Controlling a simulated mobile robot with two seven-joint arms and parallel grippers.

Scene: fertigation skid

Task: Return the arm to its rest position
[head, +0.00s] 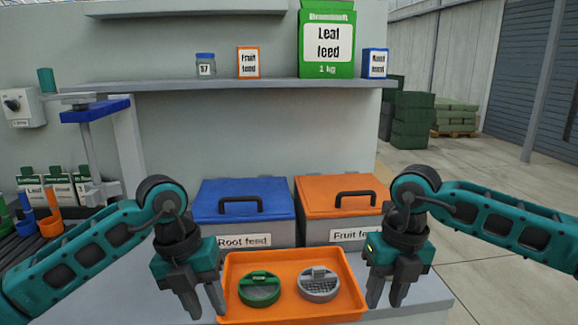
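My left gripper (203,300) points down at the left edge of the orange tray, its two fingers apart with nothing seen between them. My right gripper (386,290) points down at the tray's right edge, its fingers also apart and empty. Both arms reach in from the sides, held above the grey worktop. The orange tray (290,314) holds a green round strainer-like piece (259,289) on the left and a grey one (318,285) on the right, apart from each other.
Behind the tray stand a blue-lidded Root feed bin (243,241) and an orange-lidded Fruit feed bin (354,235), both closed. A shelf (240,85) above holds a jar, small boxes and a green Leaf feed bag (327,42). A blue-topped stand (95,110) is at left.

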